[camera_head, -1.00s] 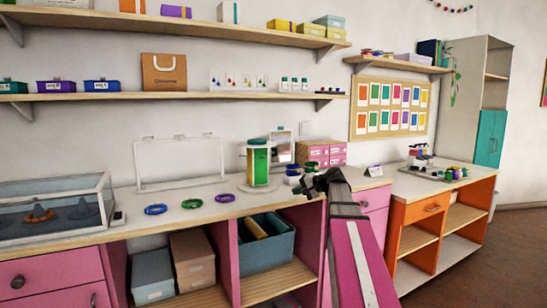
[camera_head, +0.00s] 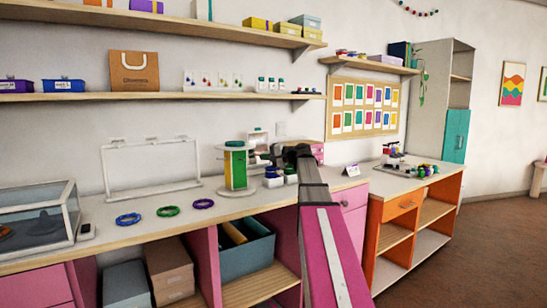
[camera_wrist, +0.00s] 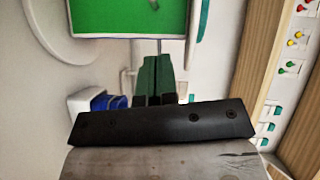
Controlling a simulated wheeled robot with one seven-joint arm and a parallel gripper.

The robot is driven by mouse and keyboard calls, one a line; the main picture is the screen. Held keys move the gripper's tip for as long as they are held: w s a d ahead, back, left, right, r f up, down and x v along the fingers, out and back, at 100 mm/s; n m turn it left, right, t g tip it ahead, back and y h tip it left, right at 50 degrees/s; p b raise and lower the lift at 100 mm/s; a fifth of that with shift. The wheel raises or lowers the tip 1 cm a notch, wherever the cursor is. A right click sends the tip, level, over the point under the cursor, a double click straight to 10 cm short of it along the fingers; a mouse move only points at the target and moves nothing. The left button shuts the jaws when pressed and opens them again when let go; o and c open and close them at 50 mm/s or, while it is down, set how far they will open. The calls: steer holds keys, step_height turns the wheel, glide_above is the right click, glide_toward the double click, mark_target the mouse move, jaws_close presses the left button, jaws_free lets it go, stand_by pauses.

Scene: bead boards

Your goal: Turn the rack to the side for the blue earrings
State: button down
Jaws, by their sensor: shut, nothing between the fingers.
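The rack (camera_head: 237,168) is a round white-framed stand with coloured panels, upright on the counter. A green panel faces forward in the head view, with a narrow orange strip at its left. The wrist view shows a green panel (camera_wrist: 128,14) in a white frame at the top. My gripper (camera_wrist: 157,78) is shut and empty, its fingers pointing toward the rack's edge and apparently short of it. In the head view my gripper (camera_head: 290,153) is just right of the rack, partly hidden by my arm. I cannot make out blue earrings on the rack.
Blue-and-white small jars (camera_head: 273,178) stand right of the rack, close to my arm. Blue, green and purple bangles (camera_head: 168,211) lie in front left. A clear-sided case (camera_head: 38,215) stands at far left, and a white frame stand (camera_head: 150,187) behind the bangles.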

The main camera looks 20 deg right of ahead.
steer(key=shift+w+a+f, duration=0.15)
steer(key=shift+a+f, duration=0.05)
steer(key=shift+a, duration=0.75)
steer(key=shift+w+a+f, duration=0.15)
steer(key=shift+w+a, duration=0.05)
steer(key=shift+a, duration=0.8)
steer(key=shift+w+a+f, duration=0.15)
steer(key=shift+a+f, duration=0.05)
steer(key=shift+a, duration=0.75)
steer(key=shift+s, duration=0.1)
steer(key=shift+s+a+m+t+h, duration=0.15)
steer(key=shift+a+m+t+h, duration=0.1)
steer(key=shift+m+t+h, duration=0.05)
steer(key=shift+s+a, duration=0.1)
steer(key=shift+a, duration=0.15)
